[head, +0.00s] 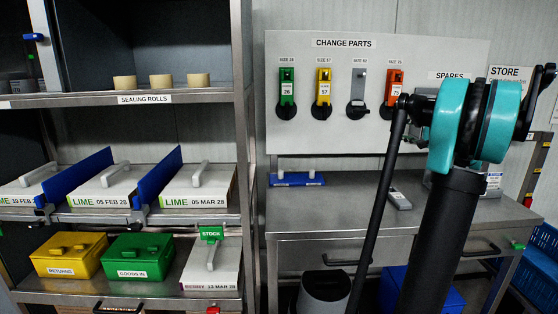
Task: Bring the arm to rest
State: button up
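My arm stands at the right, in front of the bench, with a large teal joint (486,122) near its top and dark links running down from it. A black jointed part (538,98) sticks out to the right of the teal joint and may be my gripper, seen from the side. I cannot make out two fingertips, so I cannot tell whether it is open or shut. I see nothing held there.
A steel bench (340,218) stands behind my arm, below a change parts board (430,55). A shelf rack (243,130) with lime boxes, a yellow box (69,254) and a green box (137,255) fills the left. A bin (324,291) and blue crates (540,265) sit low.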

jog(key=s+a+f+n+g, duration=0.2)
jog(key=s+a+f+g, duration=0.1)
jog(key=s+a+f, duration=0.4)
jog(key=s+a+f+n+g+h, duration=0.1)
jog(key=s+a+f+n+g, duration=0.1)
jog(key=a+f, duration=0.55)
jog(key=s+a+f+n+g, duration=0.25)
jog(key=s+a+f, duration=0.25)
jog(key=a, duration=0.5)
jog(key=s+a+f+n+g+h, duration=0.1)
jog(key=s+f+n+g+h, duration=0.1)
jog(key=s+f, duration=0.7)
jog(key=s+a+f+n+g+h, duration=0.2)
jog(key=s+f+n+h, duration=0.2)
jog(key=s+f, duration=0.5)
jog(key=s, duration=0.7)
jog(key=shift+s+f+h, duration=0.2)
jog(key=shift+f+h, duration=0.1)
